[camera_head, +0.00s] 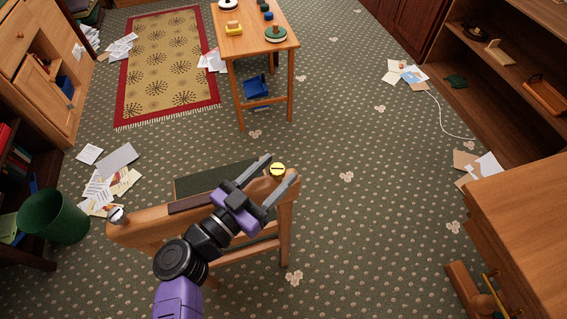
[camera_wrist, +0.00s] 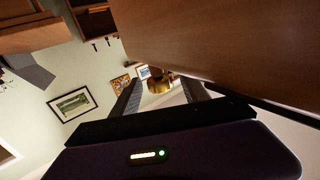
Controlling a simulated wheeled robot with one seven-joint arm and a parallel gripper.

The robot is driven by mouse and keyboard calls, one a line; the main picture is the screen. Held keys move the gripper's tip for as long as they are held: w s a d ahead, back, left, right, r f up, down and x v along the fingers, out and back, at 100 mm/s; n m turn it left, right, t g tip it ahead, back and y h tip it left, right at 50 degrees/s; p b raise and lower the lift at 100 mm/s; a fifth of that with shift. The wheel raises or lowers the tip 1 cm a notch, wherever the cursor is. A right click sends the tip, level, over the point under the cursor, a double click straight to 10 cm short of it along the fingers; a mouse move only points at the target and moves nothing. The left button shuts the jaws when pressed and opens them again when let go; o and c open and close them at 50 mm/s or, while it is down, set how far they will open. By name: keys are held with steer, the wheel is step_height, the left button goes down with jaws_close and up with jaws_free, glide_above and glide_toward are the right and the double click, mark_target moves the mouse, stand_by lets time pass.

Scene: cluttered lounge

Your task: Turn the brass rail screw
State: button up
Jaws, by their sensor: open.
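The brass rail screw (camera_head: 278,169) has a bright yellow round head with a dark slot. It sits at the right end of the wooden rail (camera_head: 150,217) of a stand. My gripper (camera_head: 279,168) is open, with one finger on each side of the screw head in the head view. Part of the rail is hidden by my arm.
A silver knob (camera_head: 117,215) is at the rail's left end. A small wooden table (camera_head: 262,48) holding toys stands beyond. A green bin (camera_head: 54,217) is at left, and a wooden cabinet (camera_head: 520,220) is at right. Papers (camera_head: 108,185) litter the carpet; the middle floor is clear.

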mark_target(272, 177)
steer(key=shift+v, duration=2.05)
steer(key=shift+s, duration=0.1)
